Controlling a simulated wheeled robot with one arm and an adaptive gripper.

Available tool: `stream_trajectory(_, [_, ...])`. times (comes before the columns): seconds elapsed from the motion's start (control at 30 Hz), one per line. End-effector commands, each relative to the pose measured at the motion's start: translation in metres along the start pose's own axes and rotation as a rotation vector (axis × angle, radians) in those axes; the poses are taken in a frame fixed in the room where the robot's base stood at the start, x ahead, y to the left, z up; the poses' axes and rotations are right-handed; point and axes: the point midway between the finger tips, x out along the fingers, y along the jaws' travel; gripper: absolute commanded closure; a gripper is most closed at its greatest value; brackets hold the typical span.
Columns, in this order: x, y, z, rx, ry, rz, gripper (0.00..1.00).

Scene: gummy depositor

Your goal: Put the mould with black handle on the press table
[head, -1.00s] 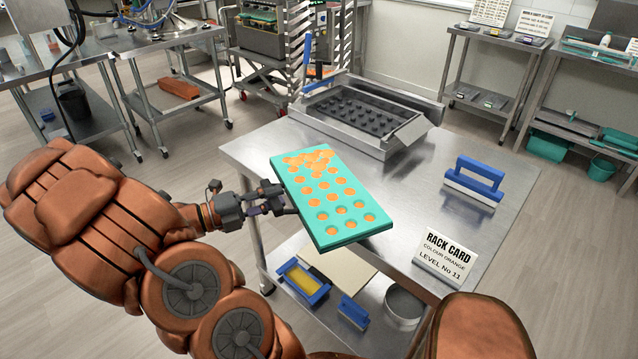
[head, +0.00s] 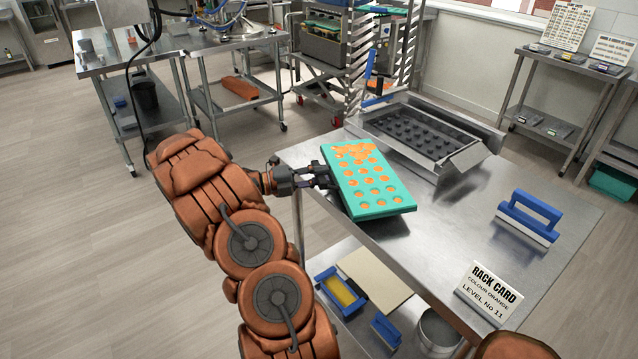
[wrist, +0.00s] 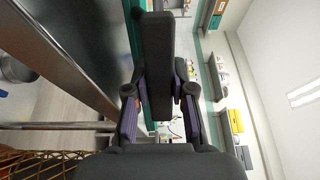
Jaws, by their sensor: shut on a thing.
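The mould (head: 378,206) is a teal slab with rows of orange cavities; orange is smeared over its far end. In the head view it is over the left part of the steel press table (head: 462,228); I cannot tell whether it touches the top. My gripper (head: 326,176) reaches it from the left and is shut on its side. In the wrist view a black handle (wrist: 157,60) stands between the fingers of my gripper (wrist: 160,92), with teal mould edge (wrist: 129,35) behind it. The handle is mostly hidden in the head view.
A steel tray with black studs (head: 428,134) stands at the table's far end. A blue-handled scraper (head: 530,217) and a rack card (head: 489,290) are at the right. The table's middle is clear. A lower shelf holds a pale board (head: 374,279), blue-framed tools and a pot (head: 440,333).

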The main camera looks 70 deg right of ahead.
Motion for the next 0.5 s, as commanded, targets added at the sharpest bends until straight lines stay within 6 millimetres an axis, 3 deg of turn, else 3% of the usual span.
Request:
stream_trajectory(0.17, [0.000,0.003,0.003,0.000,-0.001,-0.002,1.00])
stream_trajectory(0.5, [0.000,0.033,0.003,0.000,-0.001,-0.002,1.00])
